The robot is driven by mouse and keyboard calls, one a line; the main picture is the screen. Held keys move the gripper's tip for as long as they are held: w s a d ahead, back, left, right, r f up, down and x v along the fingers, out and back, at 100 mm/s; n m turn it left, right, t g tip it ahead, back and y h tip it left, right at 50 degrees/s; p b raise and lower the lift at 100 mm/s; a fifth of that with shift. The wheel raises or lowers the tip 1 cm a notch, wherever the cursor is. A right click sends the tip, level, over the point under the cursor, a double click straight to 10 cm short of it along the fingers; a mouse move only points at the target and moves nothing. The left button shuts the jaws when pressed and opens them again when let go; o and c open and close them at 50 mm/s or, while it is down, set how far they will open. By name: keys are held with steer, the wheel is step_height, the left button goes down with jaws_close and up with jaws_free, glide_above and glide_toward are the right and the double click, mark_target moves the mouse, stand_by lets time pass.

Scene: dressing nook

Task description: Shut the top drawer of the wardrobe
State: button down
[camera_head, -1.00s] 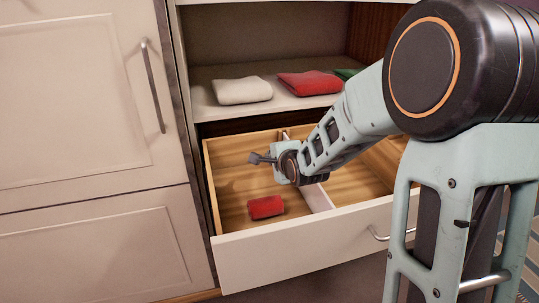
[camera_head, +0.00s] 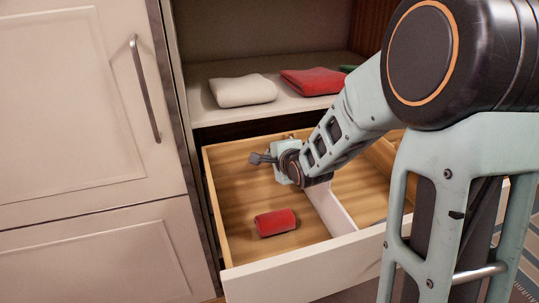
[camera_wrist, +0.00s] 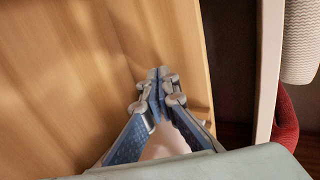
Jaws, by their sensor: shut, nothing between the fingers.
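The top drawer (camera_head: 290,272) of the wardrobe is pulled well out. Its pale front faces me and its light wood inside is open to view. A white divider (camera_head: 335,212) splits it, and a red rolled cloth (camera_head: 275,222) lies in the left compartment. My gripper (camera_head: 256,158) is shut and empty, at or just above the back part of the left compartment. In the wrist view my closed fingers (camera_wrist: 158,73) are near the drawer's wooden back edge; I cannot tell whether they touch it. My arm hides the drawer's right part and handle.
The shelf (camera_head: 215,110) above the drawer holds a folded white cloth (camera_head: 243,90), a red cloth (camera_head: 311,82) and a green one (camera_head: 348,68), partly hidden. A closed door with a metal handle (camera_head: 145,88) stands at left. A striped rug (camera_head: 525,255) lies at right.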

stand_by(0.4)
steer(key=w+a, duration=0.1)
steer(key=w, duration=0.5)
steer(key=w+a, duration=0.1)
steer(key=w, duration=0.2)
steer(key=shift+w+a, duration=0.1)
steer(key=shift+a, duration=0.25)
